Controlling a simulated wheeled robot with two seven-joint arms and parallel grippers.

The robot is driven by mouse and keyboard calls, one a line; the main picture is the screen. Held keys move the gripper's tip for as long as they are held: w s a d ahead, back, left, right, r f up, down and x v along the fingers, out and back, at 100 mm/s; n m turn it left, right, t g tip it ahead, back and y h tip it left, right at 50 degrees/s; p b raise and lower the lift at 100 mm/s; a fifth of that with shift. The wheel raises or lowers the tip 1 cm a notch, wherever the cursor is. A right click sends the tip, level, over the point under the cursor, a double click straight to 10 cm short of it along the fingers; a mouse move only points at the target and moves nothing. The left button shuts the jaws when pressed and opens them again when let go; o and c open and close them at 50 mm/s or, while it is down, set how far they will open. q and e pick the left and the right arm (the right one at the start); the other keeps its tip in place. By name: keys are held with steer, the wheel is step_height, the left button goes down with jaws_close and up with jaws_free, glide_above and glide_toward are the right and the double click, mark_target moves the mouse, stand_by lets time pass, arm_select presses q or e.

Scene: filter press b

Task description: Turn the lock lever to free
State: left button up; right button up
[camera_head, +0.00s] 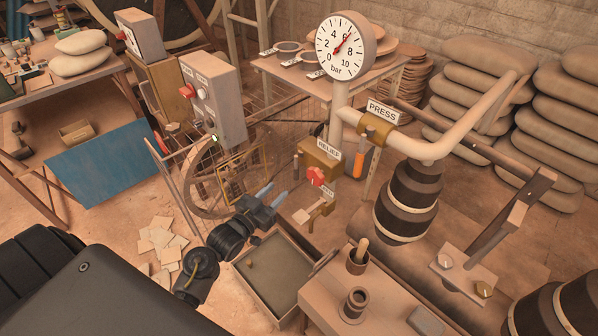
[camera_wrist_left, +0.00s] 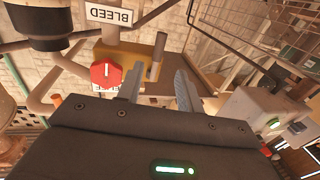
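No part carries a readable lock label, so I cannot tell for sure which one is the lock lever. In the left wrist view the red knob (camera_wrist_left: 105,74) shows upside down beyond the fingers. My left gripper (camera_wrist_left: 160,88) is open, empty and apart from these parts.
A shallow tray (camera_head: 262,275) lies below my left gripper. A grey control box (camera_head: 214,98) stands behind to the left. A bench with cups (camera_head: 356,262) stands at the front. The gauge (camera_head: 345,47) and pipe (camera_head: 470,125) rise at the right.

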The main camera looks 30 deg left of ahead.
mark_target(296, 173)
arm_select(q)
steer(key=w, duration=0.3)
steer(key=w+d, duration=0.1)
steer(key=w, duration=0.6)
steer(key=shift+w+d, duration=0.35)
jaws_close()
